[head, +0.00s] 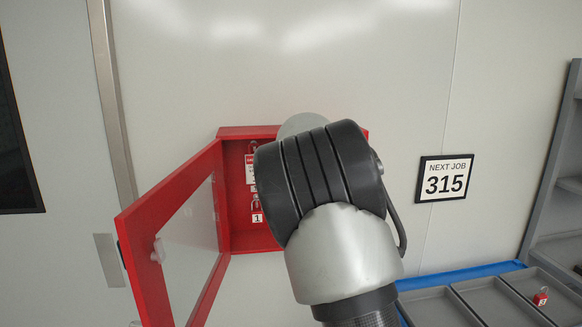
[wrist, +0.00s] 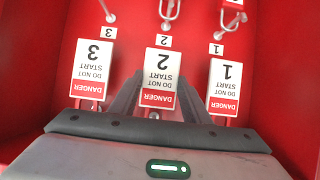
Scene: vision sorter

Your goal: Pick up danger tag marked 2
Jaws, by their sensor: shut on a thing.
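The danger tag marked 2 (wrist: 158,82) is the middle of three white tags with red DANGER bands, all upside down in the wrist view. My gripper (wrist: 157,98) is shut on it, with a grey finger at each side. The hanging point of this tag is hidden behind the gripper body. Tag 3 (wrist: 92,70) is to its left and tag 1 (wrist: 225,85) to its right, both apart from the fingers. In the head view my arm hides the gripper and tag 2.
The tags are in a red cabinet (head: 237,133) with its glazed door (head: 168,235) open to the left. Hooks (wrist: 168,12) and a red padlock (wrist: 233,4) are close to the tags. Grey trays (head: 437,308) are at lower right, one holding a red padlock (head: 541,297). A sign (head: 445,178) reads NEXT JOB 315.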

